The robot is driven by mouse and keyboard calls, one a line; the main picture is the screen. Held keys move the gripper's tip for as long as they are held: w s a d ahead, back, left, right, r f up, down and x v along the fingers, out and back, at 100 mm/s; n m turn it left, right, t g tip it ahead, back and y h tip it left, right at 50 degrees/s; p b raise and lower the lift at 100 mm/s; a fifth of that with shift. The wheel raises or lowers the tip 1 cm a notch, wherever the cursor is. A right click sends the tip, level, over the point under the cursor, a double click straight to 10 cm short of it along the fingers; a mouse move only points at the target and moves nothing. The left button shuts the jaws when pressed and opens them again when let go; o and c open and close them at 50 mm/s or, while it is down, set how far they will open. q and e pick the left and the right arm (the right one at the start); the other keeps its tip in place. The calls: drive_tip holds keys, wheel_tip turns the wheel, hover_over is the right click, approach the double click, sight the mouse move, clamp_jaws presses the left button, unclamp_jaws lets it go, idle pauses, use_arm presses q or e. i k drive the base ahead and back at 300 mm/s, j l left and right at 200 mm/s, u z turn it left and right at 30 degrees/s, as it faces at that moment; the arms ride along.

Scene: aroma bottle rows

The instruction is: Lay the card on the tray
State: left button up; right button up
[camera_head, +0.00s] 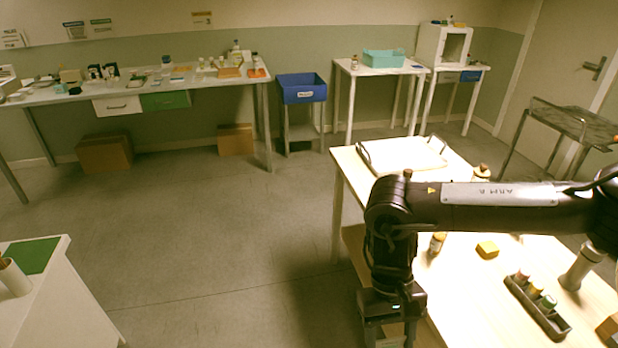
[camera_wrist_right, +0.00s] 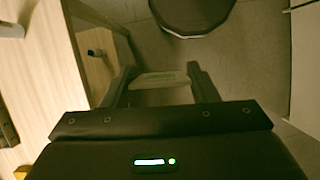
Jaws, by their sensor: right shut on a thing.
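My right gripper (camera_head: 390,332) hangs beside the left edge of the near wooden table. In the right wrist view, my right gripper (camera_wrist_right: 162,84) is shut on a pale flat card (camera_wrist_right: 160,80), held between the two fingertips over the floor. The card's face is dim and its print cannot be read. The white tray (camera_head: 412,153) with dark handles lies at the far end of the same table, away from the gripper. The tray looks empty. My left gripper is not in view.
The wooden table (camera_head: 450,270) holds a small brown bottle (camera_head: 437,243), a yellow block (camera_head: 487,250) and a dark rack (camera_head: 537,307) of small bottles. Another bottle (camera_head: 481,172) stands near the tray. My right arm crosses above the table, hiding its middle.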

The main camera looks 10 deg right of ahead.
sight(395, 157)
drive_tip(key=i+j+z, duration=0.15)
drive_tip(key=i, duration=0.3)
drive_tip(key=i+j+z, duration=0.15)
drive_tip(key=i, duration=0.3)
drive_tip(key=i+j+z, duration=0.1)
drive_tip(key=i+j, duration=0.2)
drive_tip(key=i, duration=0.15)
drive_tip(key=i+j+z, duration=0.15)
drive_tip(key=i, duration=0.3)
drive_tip(key=i+j+z, duration=0.15)
drive_tip(key=i, duration=0.25)
drive_tip(key=i+j+z, duration=0.1)
drive_tip(key=i+j, duration=0.2)
drive_tip(key=i+l, duration=0.6)
